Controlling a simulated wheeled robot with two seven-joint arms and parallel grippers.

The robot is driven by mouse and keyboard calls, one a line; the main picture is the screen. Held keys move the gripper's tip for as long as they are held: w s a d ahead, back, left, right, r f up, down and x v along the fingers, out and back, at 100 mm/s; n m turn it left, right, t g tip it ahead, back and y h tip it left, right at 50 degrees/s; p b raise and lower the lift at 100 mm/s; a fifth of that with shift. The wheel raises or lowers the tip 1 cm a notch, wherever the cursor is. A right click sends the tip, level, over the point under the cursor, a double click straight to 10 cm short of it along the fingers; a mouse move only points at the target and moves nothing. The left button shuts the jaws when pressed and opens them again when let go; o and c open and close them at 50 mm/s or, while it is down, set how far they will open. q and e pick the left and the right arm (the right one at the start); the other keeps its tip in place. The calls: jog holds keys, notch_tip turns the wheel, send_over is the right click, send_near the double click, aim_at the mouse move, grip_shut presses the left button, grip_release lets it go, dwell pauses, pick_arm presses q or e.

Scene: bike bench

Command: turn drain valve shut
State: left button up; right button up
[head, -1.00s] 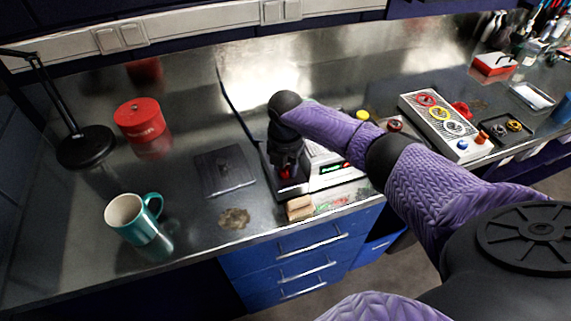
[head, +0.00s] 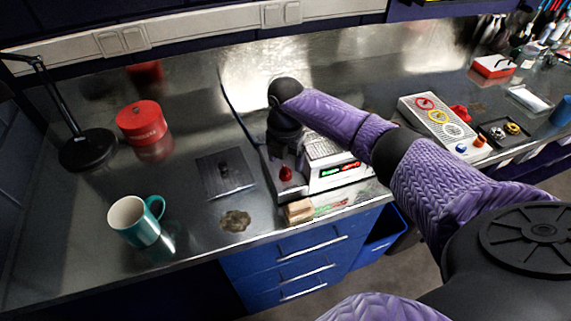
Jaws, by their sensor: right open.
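A grey bench machine (head: 340,176) with a ribbed top and a small green and red display stands at the front of the bench. A red knob (head: 286,173) sits on its left end and looks like the drain valve; its exact turn angle is too small to read. My right gripper (head: 287,160) points down just above and behind the red knob. Its dark fingers are open with nothing between them, and they seem apart from the knob. The purple right arm hides part of the machine's right side. My left gripper is not in view.
A dark plate (head: 226,173) lies left of the machine, with a teal mug (head: 135,221), a red tin (head: 141,123) and a black lamp (head: 87,149) farther left. A control panel (head: 438,122) stands right.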

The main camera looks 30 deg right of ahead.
aim_at(285, 169)
notch_tip(285, 169, up, 6)
jog(key=shift+r+p, duration=0.1)
jog(key=shift+p, duration=0.25)
